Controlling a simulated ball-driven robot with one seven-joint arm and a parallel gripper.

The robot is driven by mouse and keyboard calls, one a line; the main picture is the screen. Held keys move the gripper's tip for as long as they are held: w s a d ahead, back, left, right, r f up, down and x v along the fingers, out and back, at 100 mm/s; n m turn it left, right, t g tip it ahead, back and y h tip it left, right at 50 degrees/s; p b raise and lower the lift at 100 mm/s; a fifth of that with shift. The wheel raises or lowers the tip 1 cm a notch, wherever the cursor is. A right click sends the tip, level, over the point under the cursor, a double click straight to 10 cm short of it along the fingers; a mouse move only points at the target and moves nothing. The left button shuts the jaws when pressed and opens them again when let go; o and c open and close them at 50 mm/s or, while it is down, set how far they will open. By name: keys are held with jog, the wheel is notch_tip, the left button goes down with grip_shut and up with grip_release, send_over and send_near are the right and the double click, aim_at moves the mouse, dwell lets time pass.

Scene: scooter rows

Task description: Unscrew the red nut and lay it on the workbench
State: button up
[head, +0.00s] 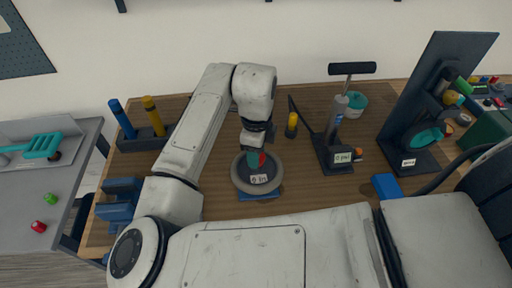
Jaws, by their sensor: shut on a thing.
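My gripper (257,152) points down over a dark round wheel-like piece (240,183) at the middle of the wooden workbench (310,193). A small red part, which looks like the red nut (262,160), shows at the fingertips above the wheel's centre, beside a teal part (252,156). My gripper is shut on it, though the fingers partly hide the contact. I cannot tell whether the nut is still on a thread. The wheel carries a white label and rests on a blue base (258,196).
A pump-like stand (335,150) and a yellow cylinder (292,124) stand behind right. A dark upright panel (432,95) stands farther right, near a blue block (386,187). A holder with blue and yellow handles (145,138) is back left. Bench space right of the wheel is clear.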

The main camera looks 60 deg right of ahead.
jog(key=n+p, duration=0.2)
jog(key=n, duration=0.2)
jog(key=shift+d+r, duration=0.1)
jog(key=shift+d, duration=0.05)
jog(key=n+p, duration=0.1)
jog(key=n, duration=0.2)
jog(key=shift+n, duration=1)
jog(key=n, duration=0.5)
jog(key=o, duration=0.8)
jog(key=shift+d, duration=0.15)
jog(key=o, duration=0.3)
